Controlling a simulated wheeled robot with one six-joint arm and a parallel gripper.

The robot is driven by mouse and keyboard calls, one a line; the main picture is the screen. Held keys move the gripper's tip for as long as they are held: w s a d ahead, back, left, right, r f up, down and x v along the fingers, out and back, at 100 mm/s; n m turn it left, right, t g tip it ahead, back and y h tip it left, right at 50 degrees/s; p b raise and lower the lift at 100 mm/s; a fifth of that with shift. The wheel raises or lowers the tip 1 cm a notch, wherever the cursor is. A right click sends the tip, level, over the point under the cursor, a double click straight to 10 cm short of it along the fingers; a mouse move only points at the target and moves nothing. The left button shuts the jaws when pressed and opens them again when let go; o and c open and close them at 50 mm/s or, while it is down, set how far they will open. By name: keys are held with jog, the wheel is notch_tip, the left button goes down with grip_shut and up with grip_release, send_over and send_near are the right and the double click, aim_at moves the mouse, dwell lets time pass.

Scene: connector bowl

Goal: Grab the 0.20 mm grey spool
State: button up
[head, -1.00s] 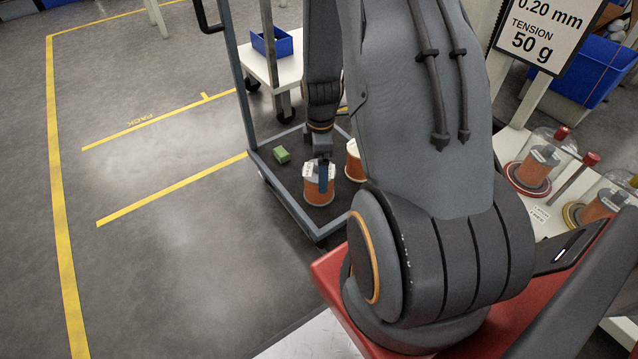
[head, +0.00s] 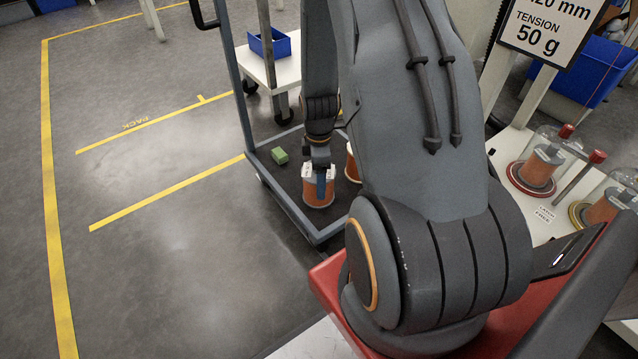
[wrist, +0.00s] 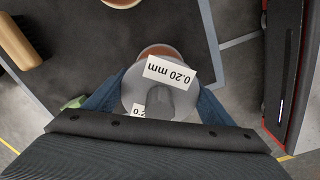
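The 0.20 mm spool (head: 310,193) stands upright on the dark deck of a cart, with orange winding and a pale top. In the wrist view its round grey top (wrist: 135,95) carries a "0.20 mm" label, upside down. My gripper (head: 321,187) is lowered over it. In the wrist view one blue finger stands on each side of the spool, and the top flange hides parts of the fingertips. The fingers look spread around the spool, close to its sides; contact cannot be made out.
A second orange spool (head: 351,163) stands close behind, partly hidden by my arm. A green block (head: 279,155) lies to the left on the cart deck. The cart's frame (head: 290,208) surrounds the deck. Covered spools (head: 538,168) stand on a white table at right.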

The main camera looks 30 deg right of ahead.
jog(key=c, duration=1)
jog(key=shift+r, duration=0.15)
